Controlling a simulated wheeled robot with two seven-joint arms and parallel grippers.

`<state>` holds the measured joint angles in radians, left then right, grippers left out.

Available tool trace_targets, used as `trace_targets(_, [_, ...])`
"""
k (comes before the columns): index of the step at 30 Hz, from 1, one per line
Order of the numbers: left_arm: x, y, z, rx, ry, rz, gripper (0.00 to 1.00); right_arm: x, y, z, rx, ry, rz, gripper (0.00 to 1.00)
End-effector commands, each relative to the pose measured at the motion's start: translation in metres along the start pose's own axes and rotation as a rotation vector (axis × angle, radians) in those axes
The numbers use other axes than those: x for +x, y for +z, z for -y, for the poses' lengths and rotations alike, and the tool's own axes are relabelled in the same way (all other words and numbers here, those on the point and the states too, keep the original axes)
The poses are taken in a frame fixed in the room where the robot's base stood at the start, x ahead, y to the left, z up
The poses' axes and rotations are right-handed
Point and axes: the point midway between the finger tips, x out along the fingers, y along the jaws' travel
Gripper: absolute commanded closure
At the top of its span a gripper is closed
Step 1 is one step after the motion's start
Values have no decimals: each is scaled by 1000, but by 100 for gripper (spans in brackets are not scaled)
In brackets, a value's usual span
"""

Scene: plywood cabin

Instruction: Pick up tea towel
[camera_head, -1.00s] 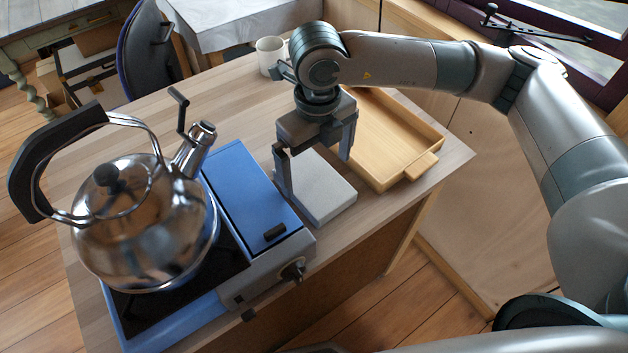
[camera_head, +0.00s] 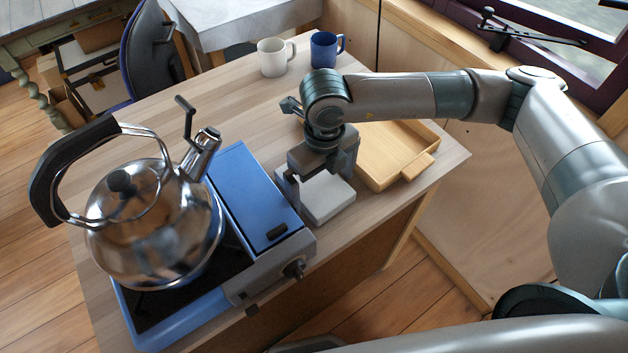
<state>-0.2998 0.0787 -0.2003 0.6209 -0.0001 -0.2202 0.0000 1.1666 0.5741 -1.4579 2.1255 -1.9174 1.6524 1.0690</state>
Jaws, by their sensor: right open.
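The tea towel (camera_head: 328,203) looks like a pale grey-white folded block. It lies on the wooden counter between the blue stove and the wooden tray. My right gripper (camera_head: 319,189) is open and points down over the towel. One finger is by the towel's left side, close to the stove, and the other is by its far right side. The gripper body hides the back part of the towel. I cannot tell whether the fingers touch it. My left gripper is not in view.
A steel kettle (camera_head: 150,225) stands on the blue camping stove (camera_head: 250,190) at the left. The wooden tray (camera_head: 400,150) is close on the right. A white mug (camera_head: 272,58) and a blue mug (camera_head: 323,50) stand at the back. The counter's right front corner is clear.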

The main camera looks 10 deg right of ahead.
Motion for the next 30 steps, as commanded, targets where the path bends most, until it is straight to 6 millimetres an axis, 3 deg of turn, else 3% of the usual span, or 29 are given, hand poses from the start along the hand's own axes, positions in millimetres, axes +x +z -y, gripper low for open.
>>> trace_targets(11, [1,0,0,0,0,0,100,0,0,0,0,0,0,0])
trace_targets(12, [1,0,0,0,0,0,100,0,0,0,0,0,0,2])
trace_targets(16, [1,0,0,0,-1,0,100,0,0,0,0,0,0,33])
trace_targets(17, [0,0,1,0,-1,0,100,0,0,0,0,0,-1,36])
trace_targets(30, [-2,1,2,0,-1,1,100,-7,0,0,0,1,0,36])
